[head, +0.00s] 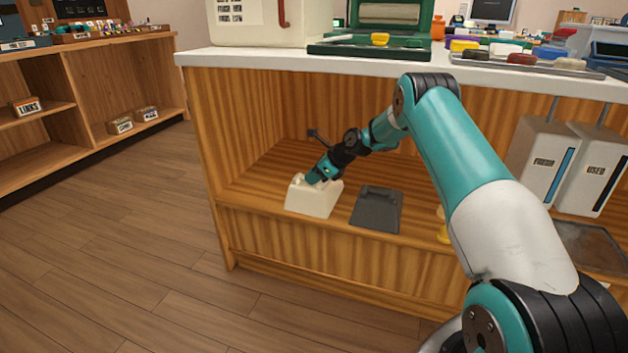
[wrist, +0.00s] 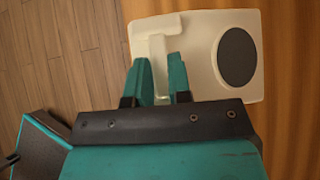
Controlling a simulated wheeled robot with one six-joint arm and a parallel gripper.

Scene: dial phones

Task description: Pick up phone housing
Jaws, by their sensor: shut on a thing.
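The phone housing (head: 314,199) is a cream, wedge-shaped body on the low wooden shelf of the counter. In the wrist view the housing (wrist: 200,50) shows a dark oval disc on its right side and a raised cream bar at its upper left. My gripper (head: 318,176) reaches down onto its top in the head view. In the wrist view my gripper (wrist: 162,78) has its teal fingers on either side of the cream bar, shut on it. The housing appears to rest on the shelf; whether there is a gap beneath cannot be told.
A dark grey wedge-shaped piece (head: 377,209) lies just right of the housing. A yellow object (head: 443,226) is partly behind my arm. The white countertop (head: 250,58) overhangs the shelf. White bins (head: 541,160) stand at right. The floor (head: 120,240) at left is clear.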

